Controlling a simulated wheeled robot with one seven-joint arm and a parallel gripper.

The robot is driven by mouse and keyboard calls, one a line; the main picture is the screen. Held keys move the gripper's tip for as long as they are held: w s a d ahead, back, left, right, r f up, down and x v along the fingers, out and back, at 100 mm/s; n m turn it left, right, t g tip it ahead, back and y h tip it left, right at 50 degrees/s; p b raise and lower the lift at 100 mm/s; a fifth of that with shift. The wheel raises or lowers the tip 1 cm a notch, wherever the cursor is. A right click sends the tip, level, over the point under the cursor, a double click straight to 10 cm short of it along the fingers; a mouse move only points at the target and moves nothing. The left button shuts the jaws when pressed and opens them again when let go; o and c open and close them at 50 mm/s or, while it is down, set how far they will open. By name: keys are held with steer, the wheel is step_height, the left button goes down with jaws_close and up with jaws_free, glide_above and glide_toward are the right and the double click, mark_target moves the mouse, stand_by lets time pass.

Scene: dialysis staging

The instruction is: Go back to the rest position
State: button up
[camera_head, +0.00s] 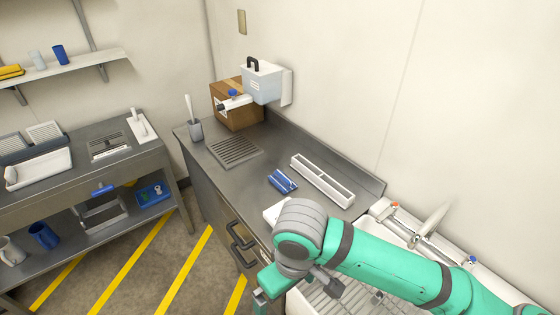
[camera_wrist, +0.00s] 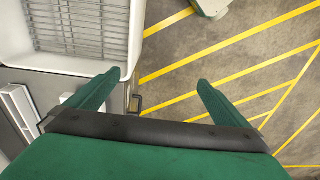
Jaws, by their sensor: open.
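My gripper (camera_wrist: 155,88) is open and empty in the wrist view, its two green fingers spread apart above the striped floor, beside the white sink basin. In the head view my green arm reaches in from the lower right, and the gripper end is at the bottom middle, partly cut off and hidden behind the wrist joint.
The steel counter (camera_head: 215,170) holds a white divided tray (camera_head: 322,180), blue items (camera_head: 282,181), a cardboard box (camera_head: 237,105) and a brush holder (camera_head: 195,130). A sink with a rack (camera_wrist: 85,25) lies close to my gripper. A side bench (camera_head: 85,178) stands left. The striped floor (camera_head: 150,262) is clear.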

steer(key=w+a+r+t+y, duration=0.1)
steer(key=w+a+r+y, duration=0.15)
steer(key=a, duration=0.35)
steer(key=w+a+r+t+y, duration=0.1)
steer(key=w+a+r+y, duration=0.15)
steer(key=a, duration=0.45)
steer(key=w+a+r+t+y, duration=0.1)
steer(key=a+r+y, duration=0.15)
steer(key=a, duration=0.35)
steer(key=w+a+r+m+t+y, duration=0.5)
steer(key=w+r+t+y, duration=0.15)
steer(key=r+t, duration=0.25)
steer(key=s+d+f+m+t+h, duration=0.35)
steer(key=d+f+m+h, duration=0.2)
steer(key=f, duration=0.45)
steer(key=s+d+f+m+t+h, duration=0.2)
steer(key=s+d+f+m+h, duration=0.2)
steer(key=d+f+h, duration=0.4)
steer(key=s+d+f+n+g, duration=0.1)
steer(key=s+d+f+n, duration=0.2)
steer(key=s, duration=0.9)
steer(key=s+d+f+n+g+h, duration=0.1)
steer(key=s+d+f+n, duration=0.2)
steer(key=s, duration=0.9)
steer(key=d+f, duration=0.3)
steer(key=f, duration=0.2)
steer(key=shift+s+n, duration=0.25)
steer(key=shift+n, duration=0.1)
steer(key=shift+g, duration=0.25)
